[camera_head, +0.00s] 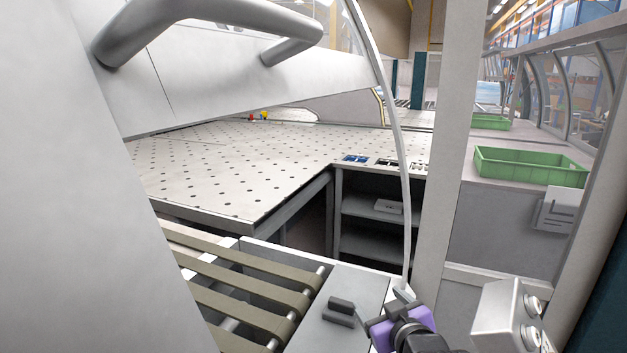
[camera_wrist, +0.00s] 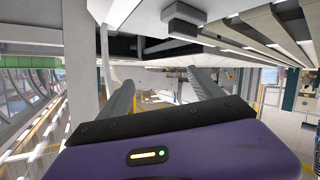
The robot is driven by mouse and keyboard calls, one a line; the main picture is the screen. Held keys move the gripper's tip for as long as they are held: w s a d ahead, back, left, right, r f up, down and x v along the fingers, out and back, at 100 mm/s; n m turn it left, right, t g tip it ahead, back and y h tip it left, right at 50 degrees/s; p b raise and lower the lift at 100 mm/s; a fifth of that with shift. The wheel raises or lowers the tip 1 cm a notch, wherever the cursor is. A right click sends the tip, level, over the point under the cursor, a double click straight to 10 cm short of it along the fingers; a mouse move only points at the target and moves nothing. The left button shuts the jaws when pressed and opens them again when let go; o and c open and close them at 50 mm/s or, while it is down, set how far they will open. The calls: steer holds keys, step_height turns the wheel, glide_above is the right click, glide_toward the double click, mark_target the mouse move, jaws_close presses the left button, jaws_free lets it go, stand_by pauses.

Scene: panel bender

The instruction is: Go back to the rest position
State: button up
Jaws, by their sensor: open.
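My gripper (camera_head: 402,298) shows at the bottom of the head view, with a purple body and a dark wrist. In the wrist view its two grey fingers (camera_wrist: 161,82) stand apart with nothing between them, so it is open and empty. In the head view it is low, beside the grey plate at the end of the slatted conveyor. The rest position itself is not marked in either view.
A slatted conveyor (camera_head: 245,282) and perforated table (camera_head: 235,165) lie left. A dark block (camera_head: 340,306) stands on the plate near my gripper. A thin pole (camera_head: 402,170), post (camera_head: 452,150) and control box (camera_head: 500,315) are close. A green bin (camera_head: 530,168) stands right.

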steer(key=s+d+f+m+b, duration=0.1)
steer(key=s+d+f, duration=0.1)
steer(key=s, duration=1.5)
steer(key=s+d+f+m+h+b, duration=0.1)
steer(key=s+d+f+m, duration=0.1)
steer(key=s, duration=1.5)
steer(key=s+d+f+m+t+h+b, duration=0.1)
steer(key=s+d+f, duration=0.1)
steer(key=s, duration=1.6)
steer(key=shift+f+m, duration=0.3)
steer(key=shift+f, duration=0.6)
steer(key=shift+w, duration=0.1)
